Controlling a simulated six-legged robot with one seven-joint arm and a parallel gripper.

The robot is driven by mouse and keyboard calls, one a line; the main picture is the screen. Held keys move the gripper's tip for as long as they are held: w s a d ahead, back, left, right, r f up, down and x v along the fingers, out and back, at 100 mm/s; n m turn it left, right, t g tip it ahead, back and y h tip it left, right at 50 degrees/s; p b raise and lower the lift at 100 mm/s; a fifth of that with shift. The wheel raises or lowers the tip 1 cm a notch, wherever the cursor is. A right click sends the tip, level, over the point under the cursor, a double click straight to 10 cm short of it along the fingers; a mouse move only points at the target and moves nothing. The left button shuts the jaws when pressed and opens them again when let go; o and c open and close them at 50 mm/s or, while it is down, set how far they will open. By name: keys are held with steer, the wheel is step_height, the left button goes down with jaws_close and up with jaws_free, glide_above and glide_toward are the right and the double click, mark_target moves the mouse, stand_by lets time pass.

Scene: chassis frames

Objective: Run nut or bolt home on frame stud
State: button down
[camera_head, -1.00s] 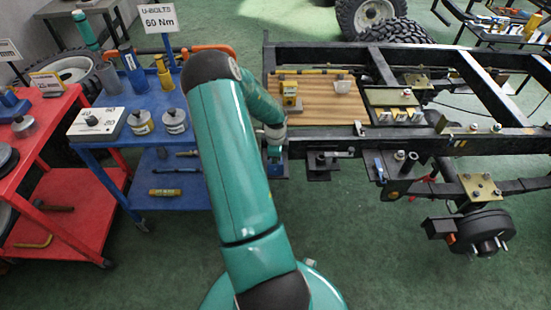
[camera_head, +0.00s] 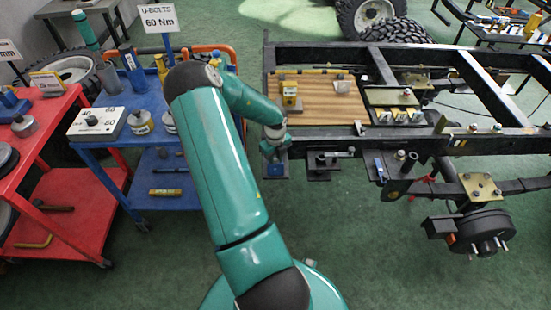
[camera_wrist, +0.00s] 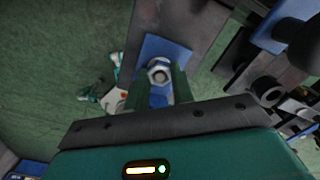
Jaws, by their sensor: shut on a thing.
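My gripper (camera_wrist: 160,82) has its two green fingers on either side of a bright metal hex nut (camera_wrist: 159,71), shut on it. A round stud end shows in the middle of the nut. The nut sits over a blue pad (camera_wrist: 163,48) on a dark bracket of the frame. In the head view, my gripper (camera_head: 273,150) points down at the near left corner of the black chassis frame (camera_head: 330,131). The blue pad (camera_head: 275,170) shows just below it there. The nut is hidden in the head view, and I cannot tell how far down the stud it sits.
A wooden board (camera_head: 315,98) lies on the frame behind my gripper. More brackets with studs (camera_head: 322,160) stand along the near rail to the right. A blue cart (camera_head: 110,150) and a red cart (camera_head: 70,205) stand left. The green floor in front is open.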

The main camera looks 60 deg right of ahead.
steer(key=shift+w+m, duration=0.25)
steer(key=shift+m, duration=0.15)
steer(key=c, duration=1.3)
jaws_free()
steer(key=shift+o, duration=0.9)
steer(key=shift+s, duration=0.15)
steer(key=shift+c, duration=1.1)
